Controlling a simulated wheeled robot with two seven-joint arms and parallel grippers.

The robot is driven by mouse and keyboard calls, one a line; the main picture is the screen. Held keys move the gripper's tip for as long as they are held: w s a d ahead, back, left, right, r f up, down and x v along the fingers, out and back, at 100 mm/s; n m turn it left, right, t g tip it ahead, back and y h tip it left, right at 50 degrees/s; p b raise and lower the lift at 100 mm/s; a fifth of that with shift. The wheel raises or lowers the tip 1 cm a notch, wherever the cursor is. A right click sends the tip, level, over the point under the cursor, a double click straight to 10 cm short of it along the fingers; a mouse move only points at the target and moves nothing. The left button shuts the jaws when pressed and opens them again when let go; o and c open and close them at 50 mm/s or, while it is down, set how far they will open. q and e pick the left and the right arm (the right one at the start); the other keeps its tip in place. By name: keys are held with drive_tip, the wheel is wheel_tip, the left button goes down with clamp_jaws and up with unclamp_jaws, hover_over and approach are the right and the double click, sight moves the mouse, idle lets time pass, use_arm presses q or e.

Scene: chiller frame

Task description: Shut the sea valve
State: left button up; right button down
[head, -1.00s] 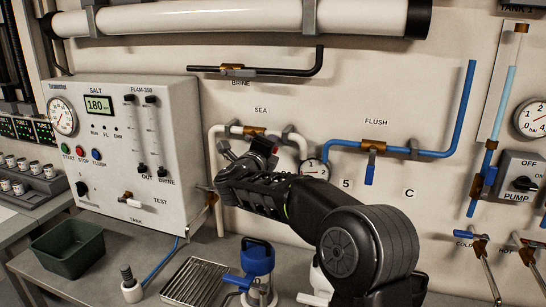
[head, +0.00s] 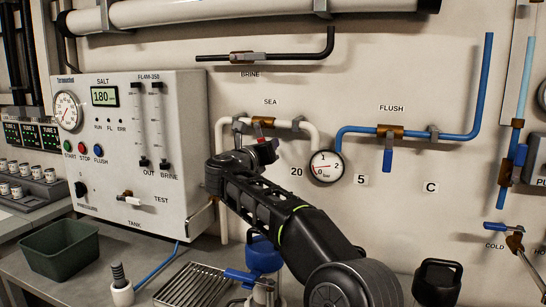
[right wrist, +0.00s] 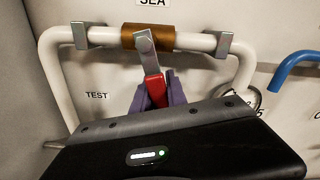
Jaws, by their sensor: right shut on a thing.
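The sea valve's brass body (head: 263,123) sits on the white pipe (head: 222,160) under the SEA label. In the right wrist view the valve's brass body (right wrist: 148,37) is at the top, and a metal lever with a red grip (right wrist: 155,88) hangs down from it, across the pipe. My right gripper (right wrist: 157,97) has its purple fingers shut on the red grip. In the head view my right gripper (head: 262,153) is just below the valve, and it hides most of the lever. My left gripper is not in view.
A round gauge (head: 326,166) is right of the pipe. The flush valve's blue handle (head: 387,160) hangs further right. The control box (head: 180,130) stands close on the left. A green bin (head: 60,249) and a metal rack (head: 190,286) are on the counter below.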

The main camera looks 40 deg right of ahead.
drive_tip(key=m, duration=0.1)
drive_tip(key=w+a+m+b, duration=0.1)
drive_tip(key=m, duration=0.1)
drive_tip(key=m+b, duration=0.1)
drive_tip(key=shift+w+a+f, duration=0.15)
drive_tip(key=shift+w+f, duration=0.05)
drive_tip(key=shift+w, duration=0.15)
drive_tip(key=shift+a+r, duration=0.1)
drive_tip(key=c, duration=1.3)
unclamp_jaws()
drive_tip(key=shift+w, duration=0.2)
drive_tip(key=shift+s, duration=0.1)
drive_tip(key=b+v, duration=0.2)
drive_tip(key=v, duration=0.5)
drive_tip(key=shift+s+a, duration=0.2)
drive_tip(key=shift+a, duration=0.15)
